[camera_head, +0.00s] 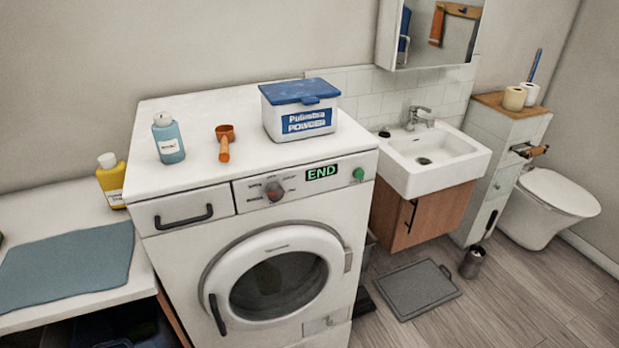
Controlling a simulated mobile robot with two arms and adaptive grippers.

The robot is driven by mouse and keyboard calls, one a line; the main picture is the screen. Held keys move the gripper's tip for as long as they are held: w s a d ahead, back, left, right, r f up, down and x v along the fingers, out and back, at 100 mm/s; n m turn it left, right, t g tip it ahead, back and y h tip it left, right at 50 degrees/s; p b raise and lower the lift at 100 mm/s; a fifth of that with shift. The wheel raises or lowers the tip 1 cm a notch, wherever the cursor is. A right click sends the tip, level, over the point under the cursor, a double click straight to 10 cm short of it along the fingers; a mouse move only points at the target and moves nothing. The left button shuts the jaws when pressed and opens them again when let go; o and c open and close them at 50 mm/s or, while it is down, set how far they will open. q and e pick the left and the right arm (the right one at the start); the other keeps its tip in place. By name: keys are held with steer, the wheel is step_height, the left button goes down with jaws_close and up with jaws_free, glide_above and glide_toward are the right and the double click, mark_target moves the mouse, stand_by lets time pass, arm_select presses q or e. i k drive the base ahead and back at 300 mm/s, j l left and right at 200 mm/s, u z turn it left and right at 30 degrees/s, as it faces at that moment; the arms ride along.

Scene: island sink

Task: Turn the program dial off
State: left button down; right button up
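The washing machine (165,245) stands in the middle of the head view, its round door closed. The program dial (274,191) is a small red-and-grey knob on the front panel, with small labels around it too blurred to read. To its right a display (321,172) shows "END" in green, and a round green button (358,174) sits at the panel's right end. Neither of my grippers shows in the head view.
On the machine top are a blue bottle (168,140), an orange scoop (225,142) and a powder box (300,112) with a blue lid. A counter with a grey-blue mat (70,265) is at left. A sink (430,160) stands at right. The panel front is unobstructed.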

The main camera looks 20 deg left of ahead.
mark_target(275, 192)
steer(key=u, duration=0.2)
steer(key=i+l+u, duration=0.15)
steer(key=u, duration=0.2)
steer(key=i+l+u, duration=0.1)
steer(key=l+u, duration=0.55)
steer(key=i+l, duration=0.05)
